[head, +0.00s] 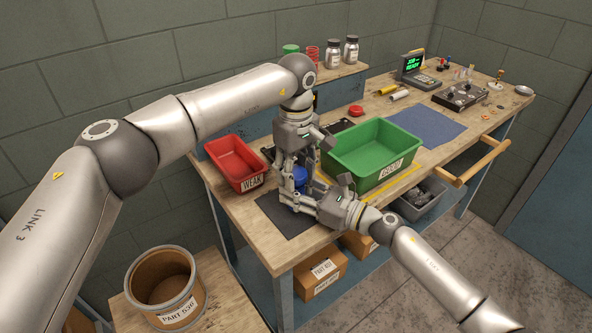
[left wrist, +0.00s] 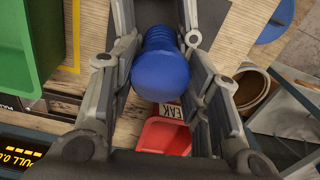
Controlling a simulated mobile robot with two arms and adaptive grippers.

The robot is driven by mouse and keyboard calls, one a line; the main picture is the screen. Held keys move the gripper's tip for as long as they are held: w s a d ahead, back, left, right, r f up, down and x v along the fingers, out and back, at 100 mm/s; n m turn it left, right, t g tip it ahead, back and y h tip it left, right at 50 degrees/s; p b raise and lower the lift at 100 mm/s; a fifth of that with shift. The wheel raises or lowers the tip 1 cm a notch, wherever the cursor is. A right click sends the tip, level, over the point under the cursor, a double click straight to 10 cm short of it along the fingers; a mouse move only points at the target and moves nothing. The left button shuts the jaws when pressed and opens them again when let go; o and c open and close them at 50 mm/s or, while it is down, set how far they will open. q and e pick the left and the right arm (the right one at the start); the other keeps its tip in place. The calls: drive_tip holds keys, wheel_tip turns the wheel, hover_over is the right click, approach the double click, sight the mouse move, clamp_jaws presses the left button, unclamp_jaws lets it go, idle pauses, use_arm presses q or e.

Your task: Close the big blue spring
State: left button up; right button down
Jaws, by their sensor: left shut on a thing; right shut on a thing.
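The big blue spring (head: 299,177) stands over the dark mat (head: 281,216) at the front of the bench, partly hidden by both grippers. In the left wrist view the blue spring (left wrist: 160,75) shows a smooth rounded near end, with ridged coils behind it. My left gripper (head: 289,185) comes down from above and is shut on the spring, its fingers on either side. My right gripper (head: 308,198) reaches in from the lower right and is shut on the spring too, low down. The exact contact of its fingertips is hidden.
A red WEAK bin (head: 235,160) stands close on the left, and a green GOOD bin (head: 371,153) close on the right. A red button (head: 356,110) and a terminal (head: 419,68) are farther back. A cardboard drum (head: 161,284) stands at lower left.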

use_arm(q)
drive_tip(key=shift+m, duration=0.5)
drive_tip(key=o, duration=1.2)
drive_tip(key=shift+r, duration=0.1)
wheel_tip(320, 180, up, 12)
drive_tip(key=shift+f, duration=0.1)
use_arm(e)
drive_tip(key=c, duration=0.9)
unclamp_jaws()
